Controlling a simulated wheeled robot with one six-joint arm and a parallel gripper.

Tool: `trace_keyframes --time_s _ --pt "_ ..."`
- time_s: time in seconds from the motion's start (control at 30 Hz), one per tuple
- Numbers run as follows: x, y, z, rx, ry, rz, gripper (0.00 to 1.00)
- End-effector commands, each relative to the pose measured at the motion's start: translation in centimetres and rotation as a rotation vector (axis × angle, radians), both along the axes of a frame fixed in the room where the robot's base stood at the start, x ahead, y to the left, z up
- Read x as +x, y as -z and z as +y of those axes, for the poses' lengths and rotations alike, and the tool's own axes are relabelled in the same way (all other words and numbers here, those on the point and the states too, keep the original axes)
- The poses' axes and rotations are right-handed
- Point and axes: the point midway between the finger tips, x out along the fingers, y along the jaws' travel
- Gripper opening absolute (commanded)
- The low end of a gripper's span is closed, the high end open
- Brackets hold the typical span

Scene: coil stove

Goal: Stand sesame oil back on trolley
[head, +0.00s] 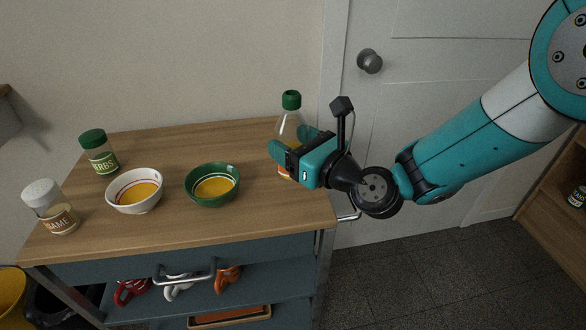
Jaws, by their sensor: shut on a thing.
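A clear bottle with a green cap (291,101) stands upright at the right end of the trolley's wooden top (165,225). I take it for the sesame oil; its label is mostly hidden behind my gripper. My gripper (284,153), teal and black, reaches in from the right and is shut on the bottle's body.
A herbs jar (101,155), a sesame shaker (52,212), a white bowl (134,202) and a green bowl (212,197) stand left on the top. Mugs (178,286) sit on the shelf below. A wall and a door (440,80) are behind. The front right top is clear.

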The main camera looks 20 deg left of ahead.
Motion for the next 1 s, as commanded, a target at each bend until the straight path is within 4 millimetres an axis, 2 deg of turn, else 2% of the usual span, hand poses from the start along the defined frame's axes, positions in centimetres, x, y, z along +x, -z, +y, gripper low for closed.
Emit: trace_keyframes --time_s 0.13,0.3,0.37,0.8,0.83,0.9,0.93,1.0 --pt "0.1 1.2 0.0 0.003 0.001 -0.001 0.25" --pt "0.0 3.9 0.0 0.002 0.0 0.001 0.25" --pt "0.0 4.5 0.0 0.002 0.0 0.0 0.25" --pt "0.0 5.0 0.0 0.004 0.0 -0.002 0.25" --pt "0.0 5.1 0.0 0.002 0.0 -0.001 0.69" --pt "0.0 5.0 0.0 0.002 0.0 -0.001 0.85" --pt "0.0 5.0 0.0 0.002 0.0 -0.001 0.89" --pt "0.0 5.0 0.0 0.001 0.0 0.0 0.89"
